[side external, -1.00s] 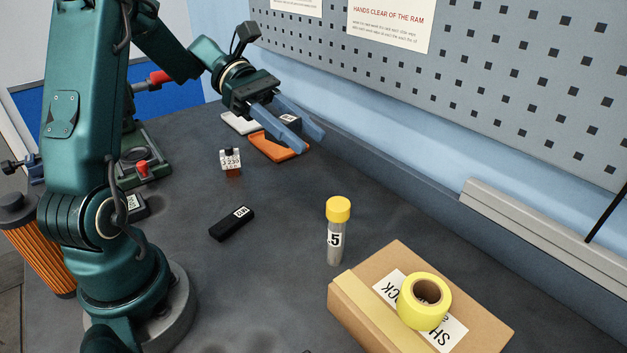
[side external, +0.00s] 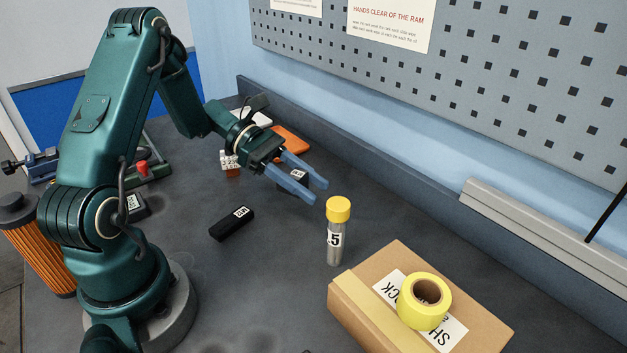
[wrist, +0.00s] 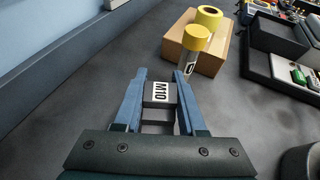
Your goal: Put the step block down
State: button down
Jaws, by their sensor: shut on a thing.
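The step block (side external: 297,180) is a dark piece with a white label, seen between the blue fingers of my gripper (side external: 313,192) in the side view. In the wrist view the label on the step block (wrist: 161,92) reads M10, and the fingers of my gripper (wrist: 160,77) close on it from both sides. My gripper is shut on the block. It reaches over the bench left of and behind the yellow-capped tube. The fingers partly hide the block, and I cannot tell how far it is above the bench.
The yellow-capped tube (side external: 335,240) stands upright close to the fingertips. A cardboard box (side external: 375,315) with a yellow tape roll (side external: 447,292) on it is in front. A black labelled block (side external: 230,226) lies to the left. An orange tray (side external: 293,142) is behind. Bench between is bare.

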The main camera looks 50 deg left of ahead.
aim_at(308, 227)
jog(key=shift+f, duration=3.85)
jog(key=shift+c, duration=2.4)
grip_release()
jog(key=shift+f, duration=0.1)
